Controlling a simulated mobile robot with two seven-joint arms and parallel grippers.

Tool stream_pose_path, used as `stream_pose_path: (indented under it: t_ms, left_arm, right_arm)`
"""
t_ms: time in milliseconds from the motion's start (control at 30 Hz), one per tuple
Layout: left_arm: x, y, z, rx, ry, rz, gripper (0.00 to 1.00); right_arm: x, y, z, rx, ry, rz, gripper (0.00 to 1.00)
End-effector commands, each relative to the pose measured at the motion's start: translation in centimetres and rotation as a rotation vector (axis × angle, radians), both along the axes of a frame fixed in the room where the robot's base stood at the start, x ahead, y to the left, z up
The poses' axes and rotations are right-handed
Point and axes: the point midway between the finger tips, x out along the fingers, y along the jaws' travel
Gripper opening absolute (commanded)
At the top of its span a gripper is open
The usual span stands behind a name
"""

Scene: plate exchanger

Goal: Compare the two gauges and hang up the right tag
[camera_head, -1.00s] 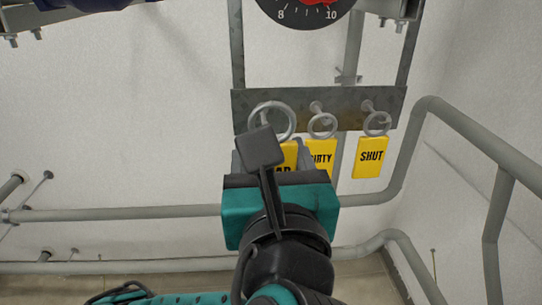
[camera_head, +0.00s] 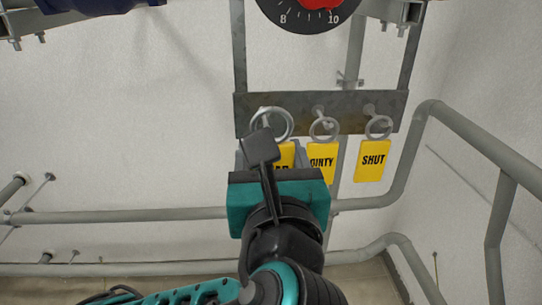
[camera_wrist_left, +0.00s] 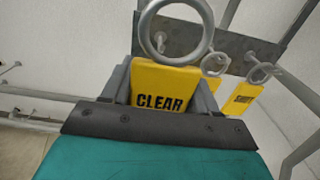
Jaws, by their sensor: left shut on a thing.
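A yellow CLEAR tag (camera_wrist_left: 163,88) with a large grey ring (camera_wrist_left: 177,28) is between the fingers of my left gripper (camera_wrist_left: 165,95) in the left wrist view. In the head view my left gripper (camera_head: 272,157) is shut on it and hides most of it. Its ring (camera_head: 290,123) is at the left peg of a grey metal rail (camera_head: 350,112); a peg end shows inside the ring. A partly covered tag, seemingly DIRTY (camera_head: 321,168), hangs at the middle peg. A SHUT tag (camera_head: 372,161) hangs at the right peg. One dark gauge (camera_head: 300,17) with a red area is cut off at the top.
A grey pipe (camera_head: 130,214) runs along the wall below the rail and bends up at the right (camera_head: 414,150). Another pipe (camera_head: 150,268) runs lower. The white wall left of the rail is clear.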

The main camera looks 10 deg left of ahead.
Motion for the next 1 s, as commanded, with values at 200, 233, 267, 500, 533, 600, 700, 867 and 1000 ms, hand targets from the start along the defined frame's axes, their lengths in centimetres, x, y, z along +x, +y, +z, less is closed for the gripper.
stream_pose_path:
  t_ms: [200, 233, 267, 500, 533, 600, 700, 867, 1000]
  left_arm:
    - [0.6, 0.2, -0.3, -0.002, -0.001, 0.0, 0.3]
    - [0.7, 0.2, -0.3, -0.002, -0.001, 0.0, 0.3]
    - [0.7, 0.2, -0.3, -0.001, 0.0, 0.0, 0.3]
    - [1.4, 0.4, -0.7, 0.001, 0.0, 0.0, 0.3]
    - [1.5, 0.4, -0.7, 0.001, 0.0, 0.001, 0.3]
    - [1.6, 0.5, -0.8, 0.0, 0.0, 0.001, 0.3]
    - [1.9, 0.5, -0.9, -0.001, 0.0, 0.002, 0.3]
    - [2.3, 0.6, -1.1, 0.0, 0.0, 0.0, 0.3]
    - [2.7, 0.7, -1.3, 0.0, 0.001, 0.0, 0.3]
  right_arm:
    - [0.0, 0.0, 0.0, -0.001, 0.0, -0.001, 1.0]
    - [0.0, 0.0, 0.0, -0.001, 0.0, -0.001, 1.0]
    - [0.0, 0.0, 0.0, -0.001, 0.0, -0.001, 1.0]
    - [0.0, -0.1, 0.1, -0.001, 0.0, 0.0, 1.0]
    - [0.0, -0.1, 0.1, -0.001, 0.0, 0.0, 1.0]
    - [0.0, -0.1, 0.1, -0.002, 0.001, 0.0, 1.0]
    - [0.0, -0.1, 0.1, -0.002, 0.001, 0.0, 1.0]
    - [0.0, -0.1, 0.1, -0.002, 0.001, 0.0, 1.0]
    - [0.0, -0.1, 0.1, -0.002, 0.001, 0.0, 1.0]
